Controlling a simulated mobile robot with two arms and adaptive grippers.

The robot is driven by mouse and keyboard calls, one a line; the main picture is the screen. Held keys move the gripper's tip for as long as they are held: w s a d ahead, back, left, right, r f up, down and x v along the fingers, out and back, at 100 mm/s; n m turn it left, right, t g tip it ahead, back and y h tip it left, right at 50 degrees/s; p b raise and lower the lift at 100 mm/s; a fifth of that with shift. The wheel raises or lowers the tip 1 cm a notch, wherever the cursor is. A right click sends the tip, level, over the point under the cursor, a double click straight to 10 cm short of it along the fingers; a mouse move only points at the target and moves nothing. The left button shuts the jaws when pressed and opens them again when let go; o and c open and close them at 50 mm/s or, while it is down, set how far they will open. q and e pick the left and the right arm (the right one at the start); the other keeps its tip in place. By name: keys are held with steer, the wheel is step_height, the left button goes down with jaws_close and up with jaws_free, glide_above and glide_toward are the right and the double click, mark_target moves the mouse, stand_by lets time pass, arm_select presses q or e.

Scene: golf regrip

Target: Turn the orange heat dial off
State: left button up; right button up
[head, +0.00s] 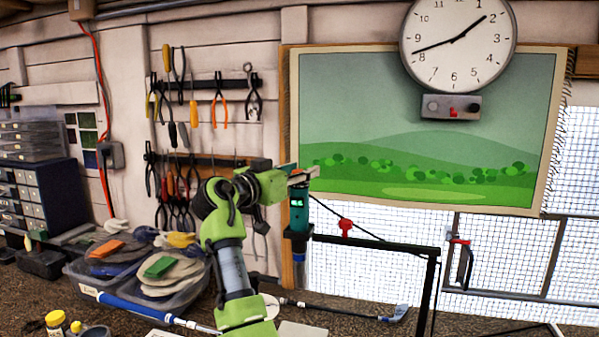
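I cannot make out an orange heat dial for certain. A teal and black upright device with a small lit display (298,204) stands right of the centre, left of a black frame. My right gripper (304,177) is at the top of this device, at the end of the green arm that rises from the bottom centre. Its fingers are small and partly merge with the device's top, so whether it touches or grips is unclear. A small orange-brown patch shows beside the fingers, too small to identify. My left gripper is out of view.
A grey box with a red switch (451,107) is under the wall clock (458,44). A black frame (385,245) with a red clamp stands right of the device. A golf club (345,309) lies on the bench. Clear bins (92,283) hold discs at left.

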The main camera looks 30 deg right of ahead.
steer(key=v, duration=1.2)
steer(key=shift+f, duration=0.1)
